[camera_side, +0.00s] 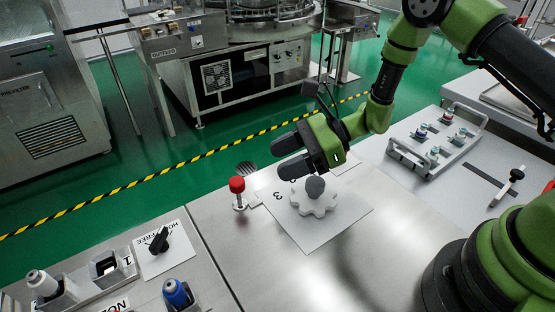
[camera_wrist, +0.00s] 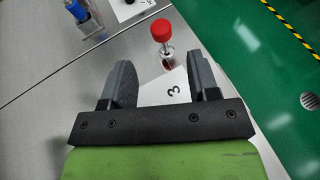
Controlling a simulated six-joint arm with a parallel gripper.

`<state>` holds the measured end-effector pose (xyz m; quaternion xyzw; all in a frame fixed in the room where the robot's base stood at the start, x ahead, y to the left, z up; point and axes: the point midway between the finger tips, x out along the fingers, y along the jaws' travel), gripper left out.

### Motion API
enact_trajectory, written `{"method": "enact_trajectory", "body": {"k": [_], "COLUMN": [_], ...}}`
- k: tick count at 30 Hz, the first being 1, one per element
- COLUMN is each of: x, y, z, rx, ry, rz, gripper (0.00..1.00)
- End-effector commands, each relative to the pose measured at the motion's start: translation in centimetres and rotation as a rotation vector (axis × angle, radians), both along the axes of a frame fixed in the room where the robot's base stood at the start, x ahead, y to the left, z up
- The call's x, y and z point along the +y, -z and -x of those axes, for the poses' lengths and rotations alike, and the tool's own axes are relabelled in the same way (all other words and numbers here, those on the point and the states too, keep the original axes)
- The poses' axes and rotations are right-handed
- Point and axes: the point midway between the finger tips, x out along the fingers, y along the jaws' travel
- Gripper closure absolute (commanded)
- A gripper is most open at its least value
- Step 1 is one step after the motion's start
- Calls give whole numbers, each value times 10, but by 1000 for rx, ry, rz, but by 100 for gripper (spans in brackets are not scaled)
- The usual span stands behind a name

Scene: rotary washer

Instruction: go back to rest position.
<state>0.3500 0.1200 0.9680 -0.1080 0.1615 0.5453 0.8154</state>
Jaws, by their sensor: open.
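My gripper (camera_side: 288,157) is open and empty above the steel table, beside and over a white square plate (camera_side: 330,229) marked 3. In the wrist view, its two dark fingers (camera_wrist: 160,80) are spread apart with nothing between them in their grasp. A white gear-shaped wheel with a grey knob (camera_side: 316,188) sits on the plate, just below and right of the gripper in the side view. The wrist view shows only part of the plate (camera_wrist: 168,90), and the wheel is hidden there.
A red-topped post (camera_side: 237,186) stands left of the plate and shows beyond the fingertips (camera_wrist: 161,32). A black knob (camera_side: 158,240) and bottles, one blue-capped (camera_side: 176,293), are at lower left. A handled tray (camera_side: 436,142) lies at right. The table's front middle is clear.

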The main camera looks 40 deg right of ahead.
Motion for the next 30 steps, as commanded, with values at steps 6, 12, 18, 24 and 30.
{"method": "enact_trajectory", "body": {"k": [6,12,18,24,30], "x": [1,6,4,-12,-40], "y": [-4,-57,-128,-175,-204], "z": [0,13,55,105,152], "rx": [-9,-136,-351,-569,-781], "ry": [-12,-177,-445,-665,-824], "rz": [5,86,289,560,889], "gripper": [45,45,45,45,45]}}
